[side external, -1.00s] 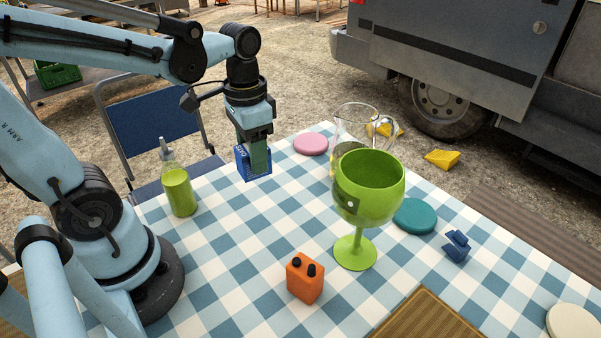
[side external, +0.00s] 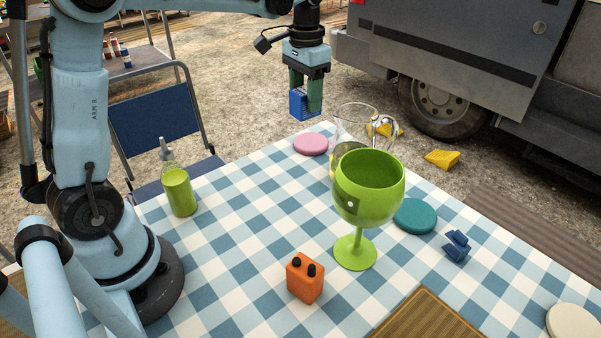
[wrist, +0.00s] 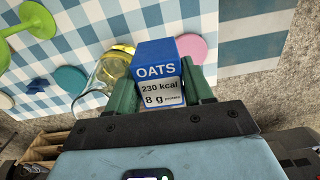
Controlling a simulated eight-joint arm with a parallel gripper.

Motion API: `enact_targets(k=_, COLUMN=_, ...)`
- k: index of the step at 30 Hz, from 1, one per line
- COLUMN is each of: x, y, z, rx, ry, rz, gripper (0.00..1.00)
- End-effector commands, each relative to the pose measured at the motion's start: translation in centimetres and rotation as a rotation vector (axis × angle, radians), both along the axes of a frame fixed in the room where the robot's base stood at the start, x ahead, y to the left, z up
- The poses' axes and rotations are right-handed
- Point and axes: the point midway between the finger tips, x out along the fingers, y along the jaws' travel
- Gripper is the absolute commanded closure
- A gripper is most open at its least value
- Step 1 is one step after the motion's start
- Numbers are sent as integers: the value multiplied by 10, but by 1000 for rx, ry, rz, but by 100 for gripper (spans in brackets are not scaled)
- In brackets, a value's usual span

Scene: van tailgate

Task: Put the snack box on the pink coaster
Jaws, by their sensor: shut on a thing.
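The snack box (side external: 299,104) is a small blue box. In the wrist view the snack box (wrist: 158,72) shows the word OATS and a pale label. My gripper (side external: 306,98) is shut on it, with a green finger on each side, and holds it above the table's far edge. The pink coaster (side external: 310,144) is a round disc lying flat on the checked cloth, below the box in the side view. In the wrist view the pink coaster (wrist: 192,47) is partly hidden behind the box. My gripper also shows in the wrist view (wrist: 162,90).
A clear glass pitcher (side external: 350,125) stands just right of the pink coaster, close to the box. A tall green goblet (side external: 368,190), a teal coaster (side external: 415,216), an orange block (side external: 305,278) and a green bottle (side external: 180,190) stand around. The cloth left of the pink coaster is clear.

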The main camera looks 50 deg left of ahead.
Motion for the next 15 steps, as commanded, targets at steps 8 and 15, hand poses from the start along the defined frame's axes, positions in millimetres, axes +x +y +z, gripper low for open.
enact_targets(k=8, x=49, y=37, z=-14, rx=0, ry=0, rz=41, gripper=81)
enact_targets(k=15, x=64, y=50, z=-24, rx=0, ry=0, rz=54, gripper=81)
